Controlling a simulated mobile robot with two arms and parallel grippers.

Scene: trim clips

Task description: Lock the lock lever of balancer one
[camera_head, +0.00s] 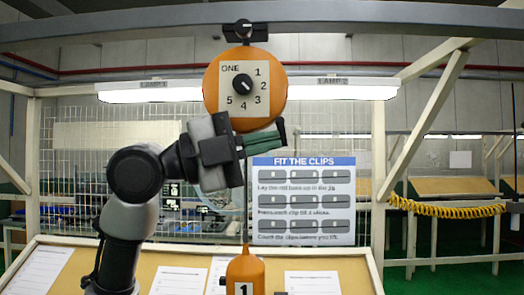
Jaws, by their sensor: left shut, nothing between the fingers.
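Balancer one (225,105) is a round orange housing hanging from the overhead beam. Its pale face is marked ONE and has numbers 1 to 5 around a black knob (243,84). My left gripper (270,138) reaches in from the left, just under the numbered face and in front of the housing's lower edge. Its fingers are shut with nothing between them. I cannot make out the lock lever; the gripper may hide it. An orange tool (245,270) marked 1 hangs below on a cable. My right gripper is out of view.
The overhead beam (400,18) crosses the top. Lamps (335,93) stand behind the balancer. A sign (303,200) headed FIT THE CLIPS and a wire grid are behind. Paper sheets lie on the tan board (225,250) below. A yellow coiled hose (445,210) hangs at right.

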